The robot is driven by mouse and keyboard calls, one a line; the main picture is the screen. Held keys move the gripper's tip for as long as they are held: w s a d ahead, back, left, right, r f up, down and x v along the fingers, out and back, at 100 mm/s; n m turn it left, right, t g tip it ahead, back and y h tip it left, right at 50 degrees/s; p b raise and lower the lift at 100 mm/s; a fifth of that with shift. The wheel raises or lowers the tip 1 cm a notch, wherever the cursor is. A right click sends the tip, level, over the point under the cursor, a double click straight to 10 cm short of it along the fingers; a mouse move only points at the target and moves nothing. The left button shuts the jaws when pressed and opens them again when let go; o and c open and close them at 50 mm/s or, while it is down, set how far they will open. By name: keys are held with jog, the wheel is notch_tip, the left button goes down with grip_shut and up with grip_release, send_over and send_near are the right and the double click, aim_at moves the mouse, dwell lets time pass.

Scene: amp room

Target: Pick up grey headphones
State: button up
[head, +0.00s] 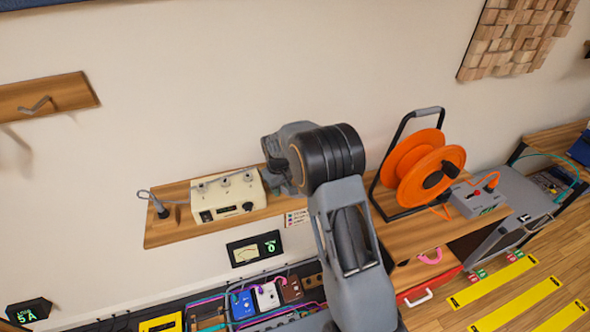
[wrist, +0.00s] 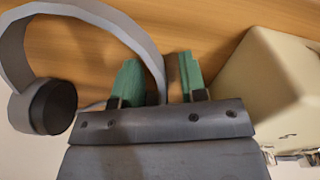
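The grey headphones (wrist: 140,32) are in the upper left of the wrist view, against a wooden surface. Their band arches over, and one dark-padded ear cup (wrist: 45,106) shows at the left. My gripper (wrist: 159,62) has two green fingertips standing apart. The right side of the band runs down into the gap between them, with space visible beside it, so the fingers do not look closed on it. The other ear cup is hidden behind the gripper body. In the head view my arm covers the fingertips, and I cannot make out the headphones there.
A cream box (head: 228,196) with knobs stands on the wooden shelf (head: 165,230), left of my arm; it is close to the gripper's right in the wrist view (wrist: 255,85). An orange cable reel (head: 430,165) stands to the right. Pedals (head: 268,297) lie below.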

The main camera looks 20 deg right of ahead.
grip_shut()
jog(key=shift+r, duration=0.15)
dwell(0.4)
jog(key=shift+r+b, duration=0.5)
jog(key=s+a+r+b, duration=0.5)
jog(key=s+a+r, duration=0.2)
jog(key=s+r, duration=0.4)
jog(key=shift+s+a+r, duration=0.35)
jog(key=shift+s+r, duration=0.05)
